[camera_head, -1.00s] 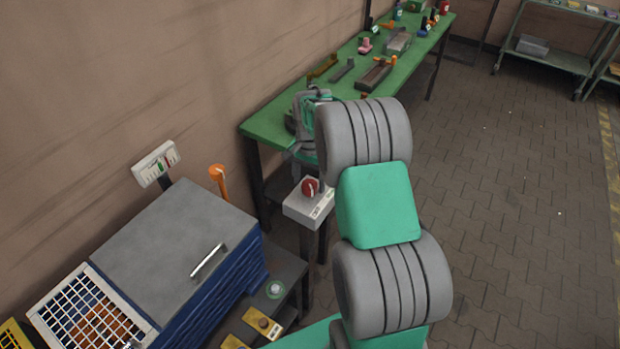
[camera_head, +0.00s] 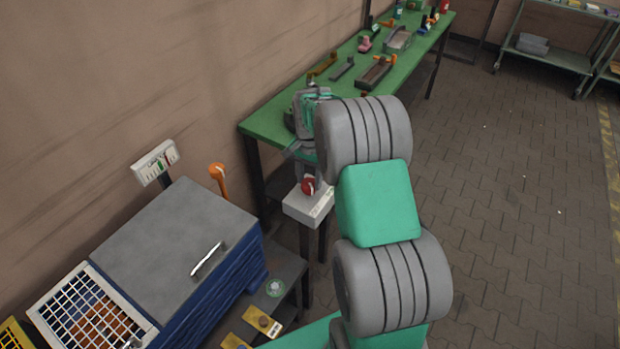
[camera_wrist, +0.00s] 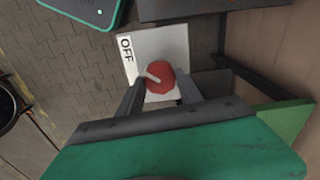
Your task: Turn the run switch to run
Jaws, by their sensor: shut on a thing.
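The run switch is a red knob (camera_wrist: 160,77) with a white pointer line, on a pale grey box (camera_head: 309,205). The knob also shows in the head view (camera_head: 308,186), partly under my gripper. In the wrist view a label reading OFF (camera_wrist: 126,50) is at the left of the box top, and the pointer slants up and left towards it. My gripper (camera_wrist: 158,90) comes down over the box with one finger on each side of the knob, shut on it. Any RUN label is hidden or unreadable.
A blue cabinet with a grey lid (camera_head: 180,240) stands at the lower left, beside an orange handle (camera_head: 218,175). A green bench (camera_head: 275,122) with several parts runs behind my gripper. A small panel (camera_head: 155,162) is near the wall. The floor on the right is clear.

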